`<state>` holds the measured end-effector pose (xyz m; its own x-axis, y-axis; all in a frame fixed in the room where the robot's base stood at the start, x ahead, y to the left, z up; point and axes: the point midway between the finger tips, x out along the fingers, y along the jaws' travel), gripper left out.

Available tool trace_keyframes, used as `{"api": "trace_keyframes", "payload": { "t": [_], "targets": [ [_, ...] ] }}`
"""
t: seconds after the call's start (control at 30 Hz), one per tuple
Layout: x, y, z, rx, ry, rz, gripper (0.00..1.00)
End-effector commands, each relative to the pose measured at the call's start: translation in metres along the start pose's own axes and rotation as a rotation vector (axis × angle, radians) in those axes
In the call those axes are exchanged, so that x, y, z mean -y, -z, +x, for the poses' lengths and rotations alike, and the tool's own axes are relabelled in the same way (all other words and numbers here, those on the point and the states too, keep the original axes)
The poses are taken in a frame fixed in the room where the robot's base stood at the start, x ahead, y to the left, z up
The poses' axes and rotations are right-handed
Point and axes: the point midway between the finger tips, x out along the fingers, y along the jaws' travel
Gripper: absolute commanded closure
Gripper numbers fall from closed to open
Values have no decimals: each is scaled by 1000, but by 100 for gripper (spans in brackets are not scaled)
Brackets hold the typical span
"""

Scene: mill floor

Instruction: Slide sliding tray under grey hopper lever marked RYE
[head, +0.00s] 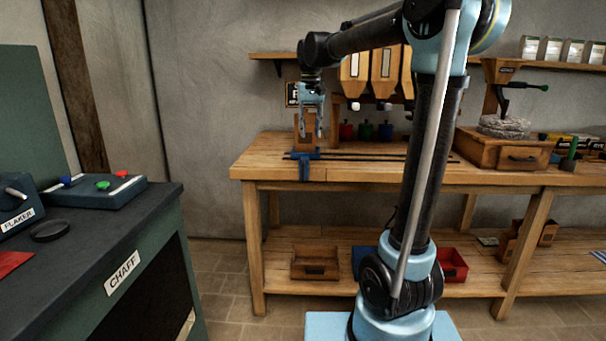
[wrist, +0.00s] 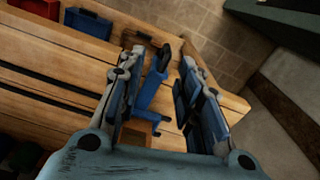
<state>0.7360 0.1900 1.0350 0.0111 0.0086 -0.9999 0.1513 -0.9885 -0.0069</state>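The sliding tray (head: 304,157) has a blue base on dark rails at the bench's left end, with an upright wooden part above it. In the wrist view its blue piece (wrist: 152,92) lies between my fingers. My gripper (head: 312,122) hangs over the tray in the head view. Its fingers (wrist: 158,92) are apart, and I see no contact with the blue piece. Wooden hoppers (head: 354,68) with pale labels stand right of the gripper, partly hidden by my arm. Pale knobs show beneath them. I cannot read RYE on any label or tell which lever is grey.
The rails (head: 375,157) run right along the workbench (head: 270,170). Red, green and blue containers (head: 365,131) stand behind them. A wooden drawer box (head: 500,150) is at right. A dark cabinet marked CHAFF (head: 122,272) stands at left, with open floor between it and the bench.

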Motion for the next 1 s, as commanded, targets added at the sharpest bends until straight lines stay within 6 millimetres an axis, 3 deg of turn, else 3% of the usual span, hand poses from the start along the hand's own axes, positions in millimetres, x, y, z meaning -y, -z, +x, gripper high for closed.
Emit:
{"api": "trace_keyframes", "payload": {
  "t": [0.13, 0.37, 1.0],
  "targets": [
    [16, 19, -5, 10, -2, -9, 68],
    [22, 25, 1, 14, -2, -10, 68],
    [21, 23, 107, 14, -2, -10, 68]
  ]
}}
